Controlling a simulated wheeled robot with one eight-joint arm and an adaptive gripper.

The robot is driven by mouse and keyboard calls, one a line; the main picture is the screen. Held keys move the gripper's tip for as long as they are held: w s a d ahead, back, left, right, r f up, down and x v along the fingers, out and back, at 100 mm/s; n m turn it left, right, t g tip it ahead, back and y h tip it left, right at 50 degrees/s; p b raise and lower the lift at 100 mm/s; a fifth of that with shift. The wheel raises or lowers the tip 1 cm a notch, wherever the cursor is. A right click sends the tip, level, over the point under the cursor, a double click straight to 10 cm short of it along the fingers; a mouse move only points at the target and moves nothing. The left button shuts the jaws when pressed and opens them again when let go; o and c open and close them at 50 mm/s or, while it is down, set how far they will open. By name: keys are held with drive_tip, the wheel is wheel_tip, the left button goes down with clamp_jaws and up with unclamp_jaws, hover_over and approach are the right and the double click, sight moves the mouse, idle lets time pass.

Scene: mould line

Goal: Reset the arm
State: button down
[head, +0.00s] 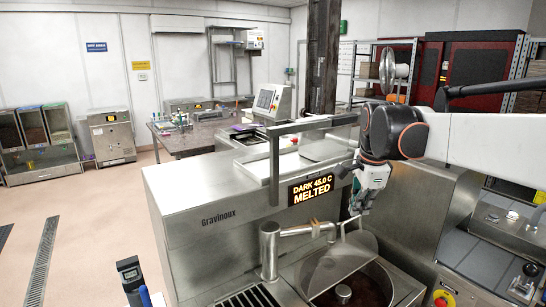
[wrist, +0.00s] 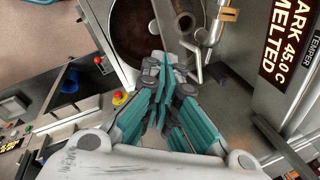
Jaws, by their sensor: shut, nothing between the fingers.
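My gripper (head: 361,208) hangs at the end of my white arm, pointing down in front of the steel tempering machine (head: 190,210). It is above the rim side of the machine's round bowl (head: 372,286), which holds dark melted chocolate. In the wrist view, my gripper (wrist: 163,68) shows its teal-padded fingers closed together with nothing between them. The bowl (wrist: 128,30) and its spout pipe (wrist: 185,25) lie beyond the fingertips. The machine's display (head: 312,190) reads "DARK 45.0 C MELTED".
A work table (head: 200,135) stands behind the machine, with small items on it. Glass-fronted bins (head: 35,135) and a steel cabinet (head: 111,137) line the left wall. A red emergency button (head: 441,299) is at the lower right. The floor at left is open.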

drive_tip(key=s+f+n+t+b, duration=0.1)
drive_tip(key=s+f+n+b, duration=0.2)
drive_tip(key=s, duration=0.6)
drive_tip(key=s+a+f+n+t+b, duration=0.1)
drive_tip(key=s+f+n+b, duration=0.2)
drive_tip(key=s+f+n, duration=0.5)
drive_tip(key=s+a+f+n+t+b, duration=0.1)
drive_tip(key=s+f+n+t+b, duration=0.1)
drive_tip(key=s+f+n, duration=0.4)
drive_tip(key=s+f, duration=0.1)
drive_tip(key=s, duration=0.3)
drive_tip(key=shift+f+b, duration=0.15)
drive_tip(key=shift+b, duration=0.25)
drive_tip(key=shift+a, duration=0.15)
